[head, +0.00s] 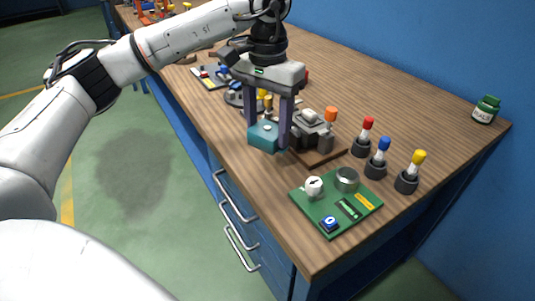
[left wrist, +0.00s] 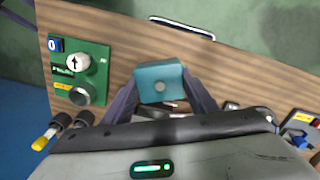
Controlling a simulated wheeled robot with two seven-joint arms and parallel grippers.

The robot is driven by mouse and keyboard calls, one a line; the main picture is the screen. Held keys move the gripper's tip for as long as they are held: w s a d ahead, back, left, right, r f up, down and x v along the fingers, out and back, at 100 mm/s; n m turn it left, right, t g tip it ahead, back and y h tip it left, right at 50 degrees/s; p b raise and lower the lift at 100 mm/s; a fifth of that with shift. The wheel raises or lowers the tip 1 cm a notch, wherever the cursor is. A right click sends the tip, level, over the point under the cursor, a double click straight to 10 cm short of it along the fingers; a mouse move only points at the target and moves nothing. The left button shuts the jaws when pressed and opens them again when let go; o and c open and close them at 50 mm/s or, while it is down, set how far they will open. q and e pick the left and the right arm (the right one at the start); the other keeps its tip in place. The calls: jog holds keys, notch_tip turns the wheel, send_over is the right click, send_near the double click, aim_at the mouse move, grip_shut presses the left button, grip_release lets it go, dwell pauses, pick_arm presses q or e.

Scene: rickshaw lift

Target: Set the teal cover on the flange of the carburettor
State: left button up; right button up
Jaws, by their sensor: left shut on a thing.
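The teal cover (head: 263,137) is a small box-like piece held between the two fingers of my left gripper (head: 269,127). It also shows in the left wrist view (left wrist: 160,86), pinched between the fingertips, with a small round mark on its face. In the head view, a grey assembly that looks like the carburettor (head: 311,133) stands on a brown board (head: 322,156), just right of the gripper. The cover appears beside it, not on it; their exact gap is unclear. The flange is not clearly visible. My right gripper is not in view.
A green panel (head: 318,222) with a dial, a metal cylinder and a blue button lies near the front. Red (head: 366,128), blue (head: 383,147) and yellow (head: 418,160) capped pieces stand to the right. More parts lie behind the gripper.

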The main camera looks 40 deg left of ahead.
pick_arm(q)
notch_tip(320, 180, down, 6)
jog(key=shift+r, duration=0.25)
jog(key=shift+f, duration=0.15)
jog(key=o, duration=1.1)
